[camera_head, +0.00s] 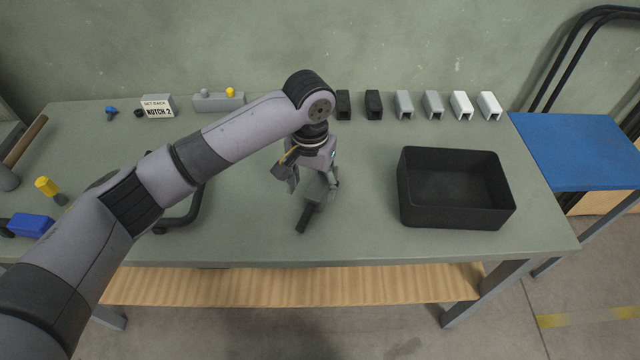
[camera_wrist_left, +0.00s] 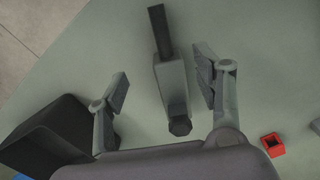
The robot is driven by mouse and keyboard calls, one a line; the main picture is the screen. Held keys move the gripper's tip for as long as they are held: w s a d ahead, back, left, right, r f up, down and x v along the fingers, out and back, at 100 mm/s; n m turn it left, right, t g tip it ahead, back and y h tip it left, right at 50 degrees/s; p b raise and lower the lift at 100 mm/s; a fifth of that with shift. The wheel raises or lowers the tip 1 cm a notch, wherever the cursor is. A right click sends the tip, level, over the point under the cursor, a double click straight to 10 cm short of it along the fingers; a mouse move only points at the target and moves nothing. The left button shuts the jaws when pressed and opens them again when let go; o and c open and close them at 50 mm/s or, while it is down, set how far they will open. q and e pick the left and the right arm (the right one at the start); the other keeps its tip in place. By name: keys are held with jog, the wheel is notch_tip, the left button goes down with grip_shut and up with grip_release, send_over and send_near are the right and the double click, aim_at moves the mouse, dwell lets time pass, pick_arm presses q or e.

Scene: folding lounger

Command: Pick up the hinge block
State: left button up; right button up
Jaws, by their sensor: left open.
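The hinge block (camera_head: 317,187) appears to be the grey piece with a black bar sticking out toward the table's front edge. In the left wrist view the hinge block (camera_wrist_left: 172,85) shows as a long grey body with the black bar at its far end and a dark round knob at its near end. My left gripper (camera_head: 313,186) is above it, pointing down and open. In the left wrist view the fingers of the left gripper (camera_wrist_left: 163,74) stand on either side of the grey body, with gaps visible on both sides. My right gripper is not in view.
A black open bin (camera_head: 455,219) stands to the right. Several small channel pieces line the back edge. A sign (camera_head: 158,106) stands back left. A black curved frame (camera_head: 182,223) lies partly under my arm. A small red piece (camera_wrist_left: 272,145) shows in the wrist view.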

aim_at(310, 206)
pick_arm(q)
jog(key=shift+f, duration=1.6)
jog(key=f, duration=0.1)
jog(key=f+p, duration=0.1)
jog(key=f, duration=0.1)
jog(key=shift+w+a+f+p, duration=0.25)
jog(key=shift+w+f+p, duration=0.05)
jog(key=shift+w, duration=0.05)
jog(key=shift+f, duration=0.5)
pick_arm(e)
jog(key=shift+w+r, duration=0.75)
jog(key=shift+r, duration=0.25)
pick_arm(q)
jog(key=shift+c, duration=0.6)
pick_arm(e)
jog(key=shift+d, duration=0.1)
